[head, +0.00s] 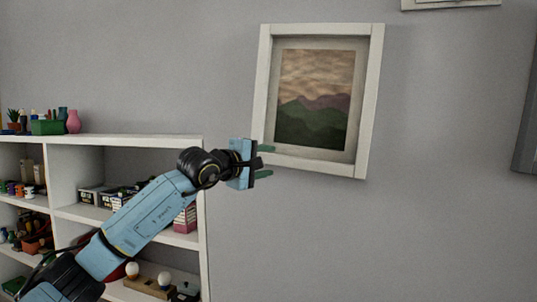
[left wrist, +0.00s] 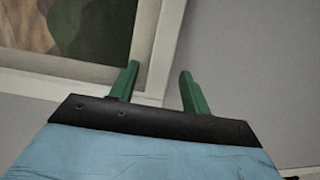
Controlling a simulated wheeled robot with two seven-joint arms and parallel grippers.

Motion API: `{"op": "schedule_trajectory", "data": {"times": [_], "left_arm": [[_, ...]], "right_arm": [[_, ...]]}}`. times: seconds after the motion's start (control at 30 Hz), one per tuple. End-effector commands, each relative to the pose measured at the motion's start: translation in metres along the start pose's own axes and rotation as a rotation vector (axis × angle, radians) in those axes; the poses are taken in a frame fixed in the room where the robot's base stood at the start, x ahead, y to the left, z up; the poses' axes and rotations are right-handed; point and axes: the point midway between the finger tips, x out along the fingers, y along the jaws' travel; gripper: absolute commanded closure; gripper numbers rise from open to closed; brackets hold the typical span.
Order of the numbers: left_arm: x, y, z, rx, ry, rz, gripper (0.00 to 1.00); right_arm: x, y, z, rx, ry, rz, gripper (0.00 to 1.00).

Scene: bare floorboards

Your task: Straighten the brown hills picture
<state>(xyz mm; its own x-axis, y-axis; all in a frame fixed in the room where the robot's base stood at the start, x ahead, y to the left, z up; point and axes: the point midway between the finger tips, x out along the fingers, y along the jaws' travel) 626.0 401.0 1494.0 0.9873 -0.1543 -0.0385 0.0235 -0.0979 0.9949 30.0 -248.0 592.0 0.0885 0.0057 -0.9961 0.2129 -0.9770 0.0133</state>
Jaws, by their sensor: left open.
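The brown hills picture (head: 316,98), with brown sky, mauve hills and green slopes in a pale mount and white frame, hangs on the grey wall in the head view. It looks tilted, its lower edge sloping down to the right. My left gripper (head: 268,161) is at the frame's lower left corner, its green fingers apart and empty. In the left wrist view, the gripper (left wrist: 160,73) has one finger over the white frame (left wrist: 162,45) and the other over the wall, with the frame's side edge between them. Whether either finger touches it cannot be told. My right gripper is out of view.
A white shelf unit (head: 130,141) with small items stands at lower left, behind my left arm. A pink vase (head: 73,121) and a green box (head: 47,127) are on top. Other frames show at the upper right (head: 450,3) and right edge (head: 525,125). The wall below the picture is bare.

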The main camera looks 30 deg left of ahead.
Motion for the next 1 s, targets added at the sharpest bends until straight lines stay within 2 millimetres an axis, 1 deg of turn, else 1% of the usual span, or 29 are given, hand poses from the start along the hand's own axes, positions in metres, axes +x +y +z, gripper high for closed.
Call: {"op": "schedule_trajectory", "data": {"times": [0.03, 0.13, 0.43, 0.47, 0.7, 0.8, 0.87, 1.0], "left_arm": [[0.005, 0.001, 0.0, -0.001, -0.001, -0.001, 0.53], [0.011, 0.0, 0.001, -0.001, -0.001, -0.001, 0.53], [0.013, -0.001, 0.001, 0.0, -0.001, 0.0, 0.53], [0.013, -0.001, 0.001, 0.0, -0.001, -0.001, 0.55], [0.012, -0.001, 0.001, 0.0, -0.001, -0.001, 0.87], [0.012, -0.001, 0.001, -0.001, -0.001, -0.001, 0.97], [0.013, -0.002, 0.001, -0.002, -0.001, 0.0, 0.97], [0.015, -0.007, 0.007, -0.031, -0.002, 0.013, 0.97]], "right_arm": [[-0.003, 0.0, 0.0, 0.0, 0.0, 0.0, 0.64], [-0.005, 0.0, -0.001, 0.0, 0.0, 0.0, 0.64], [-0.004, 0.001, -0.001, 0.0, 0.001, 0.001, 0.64], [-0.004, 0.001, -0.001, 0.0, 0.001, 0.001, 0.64], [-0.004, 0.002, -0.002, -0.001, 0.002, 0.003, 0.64], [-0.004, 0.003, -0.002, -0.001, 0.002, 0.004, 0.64], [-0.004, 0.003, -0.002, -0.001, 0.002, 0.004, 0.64], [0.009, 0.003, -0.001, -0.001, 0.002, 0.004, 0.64]]}}
